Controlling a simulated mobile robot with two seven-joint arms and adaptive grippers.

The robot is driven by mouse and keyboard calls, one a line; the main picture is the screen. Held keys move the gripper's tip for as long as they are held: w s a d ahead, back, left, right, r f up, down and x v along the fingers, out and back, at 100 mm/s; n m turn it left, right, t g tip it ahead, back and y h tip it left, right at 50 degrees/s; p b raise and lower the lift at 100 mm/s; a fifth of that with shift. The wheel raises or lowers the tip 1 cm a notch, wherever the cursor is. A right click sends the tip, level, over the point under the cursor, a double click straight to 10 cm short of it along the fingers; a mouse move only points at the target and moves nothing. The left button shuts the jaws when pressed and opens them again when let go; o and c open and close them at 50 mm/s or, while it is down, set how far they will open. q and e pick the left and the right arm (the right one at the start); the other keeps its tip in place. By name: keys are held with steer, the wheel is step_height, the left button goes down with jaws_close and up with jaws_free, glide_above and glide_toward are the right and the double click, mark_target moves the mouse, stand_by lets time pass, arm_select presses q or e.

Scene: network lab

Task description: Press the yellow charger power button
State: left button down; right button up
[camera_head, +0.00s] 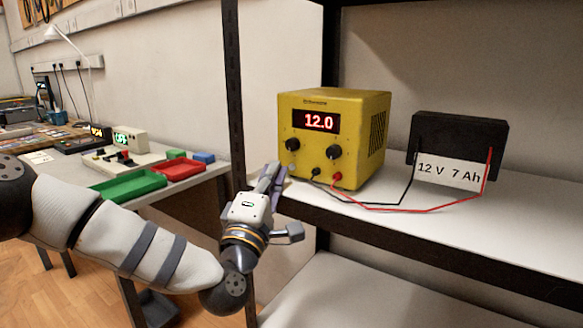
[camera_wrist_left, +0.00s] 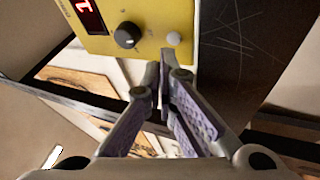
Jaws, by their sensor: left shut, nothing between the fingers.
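The yellow charger (camera_head: 365,115) stands on the shelf. Its red display (camera_head: 316,121) reads 12.0, with two black knobs below it. In the left wrist view the charger (camera_wrist_left: 160,15) is at the top, with one black knob (camera_wrist_left: 127,35) and a small pale round button (camera_wrist_left: 173,39). I cannot make out this button in the head view, where my gripper covers the lower left of the front. My left gripper (camera_head: 272,174) is shut and empty at that corner. In the wrist view its fingertips (camera_wrist_left: 161,70) are just below the button; I cannot tell the exact gap.
A black battery (camera_head: 458,135) labelled 12 V 7 Ah stands right of the charger, with red and black leads lying on the shelf (camera_head: 400,215). A dark shelf post (camera_head: 235,90) rises at the left. A bench with green and red trays (camera_head: 130,185) is further left.

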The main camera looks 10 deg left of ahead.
arm_select(q)
steer(key=shift+w+d, duration=0.15)
steer(key=shift+w, duration=0.15)
arm_select(e)
steer(key=shift+s+f, duration=0.1)
steer(key=shift+s, duration=0.05)
arm_select(q)
steer(key=shift+w+d+b, duration=0.1)
steer(key=shift+w+b, duration=0.2)
arm_select(e)
steer(key=shift+s+f, duration=0.2)
steer(key=shift+s, duration=0.05)
stand_by(0.8)
